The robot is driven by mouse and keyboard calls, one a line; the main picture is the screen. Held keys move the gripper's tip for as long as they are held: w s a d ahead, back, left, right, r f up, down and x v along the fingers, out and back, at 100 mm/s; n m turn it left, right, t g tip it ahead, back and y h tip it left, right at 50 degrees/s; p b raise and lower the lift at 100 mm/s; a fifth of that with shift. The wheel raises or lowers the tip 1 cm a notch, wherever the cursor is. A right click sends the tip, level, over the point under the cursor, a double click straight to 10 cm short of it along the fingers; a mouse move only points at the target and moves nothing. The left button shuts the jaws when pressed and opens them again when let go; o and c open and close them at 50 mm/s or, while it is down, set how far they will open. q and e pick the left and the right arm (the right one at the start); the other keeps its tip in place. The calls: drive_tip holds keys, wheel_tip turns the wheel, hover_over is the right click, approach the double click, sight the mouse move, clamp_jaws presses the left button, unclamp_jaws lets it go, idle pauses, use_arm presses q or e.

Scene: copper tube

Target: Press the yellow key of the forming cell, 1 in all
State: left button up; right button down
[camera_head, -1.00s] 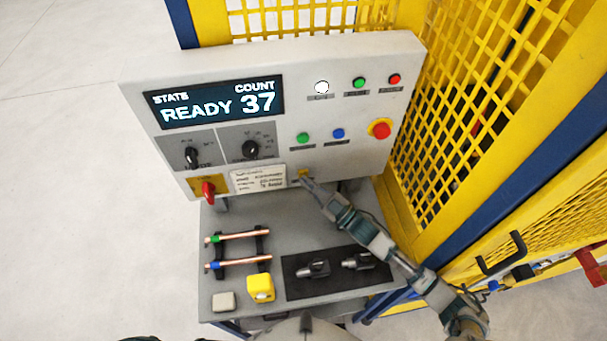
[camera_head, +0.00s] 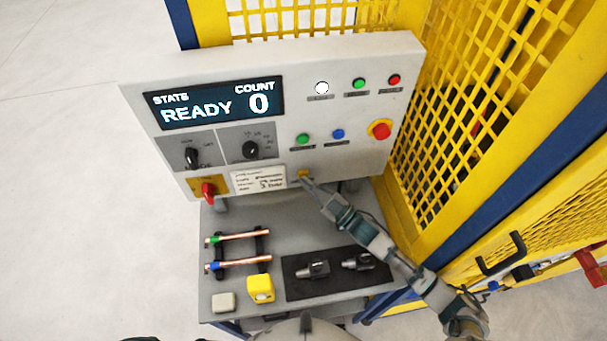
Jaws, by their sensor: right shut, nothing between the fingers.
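The forming cell's grey control panel (camera_head: 300,110) stands in the middle of the head view. Its display (camera_head: 215,103) reads STATE READY and COUNT 0. The yellow key (camera_head: 303,173) is at the panel's lower edge, right of the white label card (camera_head: 258,180). My right gripper (camera_head: 305,181) is shut and empty, with its tip at the yellow key and covering part of it. Whether the tip touches or presses the key I cannot tell. My left gripper is not in view.
Other controls are a green button (camera_head: 303,139), a blue button (camera_head: 338,134), a red emergency stop (camera_head: 380,130) and a red switch (camera_head: 208,190). Below, the grey shelf (camera_head: 225,225) holds copper tubes (camera_head: 240,237), a yellow block (camera_head: 260,288) and a black mat (camera_head: 335,290). Yellow mesh fencing (camera_head: 450,110) stands right.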

drive_tip(key=shift+s+d, duration=0.1)
drive_tip(key=shift+s, duration=0.45)
drive_tip(key=s+p, duration=0.1)
drive_tip(key=s, duration=0.1)
drive_tip(key=s+d+p, duration=0.1)
drive_tip(key=s, duration=0.2)
drive_tip(key=shift+p, duration=0.35)
idle(0.6)
